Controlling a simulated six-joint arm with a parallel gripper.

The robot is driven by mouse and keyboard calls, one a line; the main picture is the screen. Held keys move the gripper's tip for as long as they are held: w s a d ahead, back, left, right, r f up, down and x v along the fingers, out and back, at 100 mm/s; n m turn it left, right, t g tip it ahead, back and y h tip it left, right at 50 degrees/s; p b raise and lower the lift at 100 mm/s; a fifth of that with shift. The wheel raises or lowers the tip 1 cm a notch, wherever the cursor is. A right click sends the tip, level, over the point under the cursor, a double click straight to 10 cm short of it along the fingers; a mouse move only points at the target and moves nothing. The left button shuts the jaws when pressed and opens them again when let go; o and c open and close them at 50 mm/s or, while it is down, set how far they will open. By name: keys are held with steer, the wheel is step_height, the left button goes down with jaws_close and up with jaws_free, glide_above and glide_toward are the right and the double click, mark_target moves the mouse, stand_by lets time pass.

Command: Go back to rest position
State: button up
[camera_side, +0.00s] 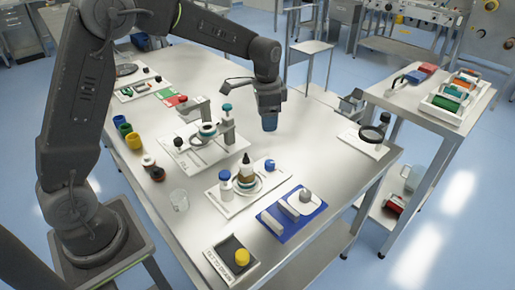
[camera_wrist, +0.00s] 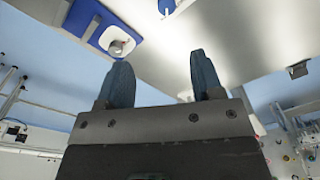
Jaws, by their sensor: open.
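My gripper (camera_side: 269,121) hangs from the arm above the middle of the steel table (camera_side: 318,138) in the side view, its blue fingers pointing down. In the wrist view my gripper (camera_wrist: 160,82) shows two blue fingers standing apart with nothing between them. No object touches the fingers in either view. Whether there is a gap between the fingertips and the table is hard to tell in the side view.
Left of my gripper stands a white fixture (camera_side: 198,150) with a teal-topped post. A second table (camera_side: 420,112) stands beyond.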

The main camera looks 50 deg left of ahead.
steer(key=s+d+r+n+t, duration=0.2)
steer(key=s+r+n+t, duration=0.1)
steer(key=s+r, duration=0.9)
steer(key=s+d+f+n+t, duration=0.1)
steer(key=s+f+n+t, duration=0.1)
steer(key=s, duration=1.2)
steer(key=shift+s+d+n, duration=0.15)
steer(key=shift+s+n, duration=0.2)
steer(key=shift+n, duration=0.35)
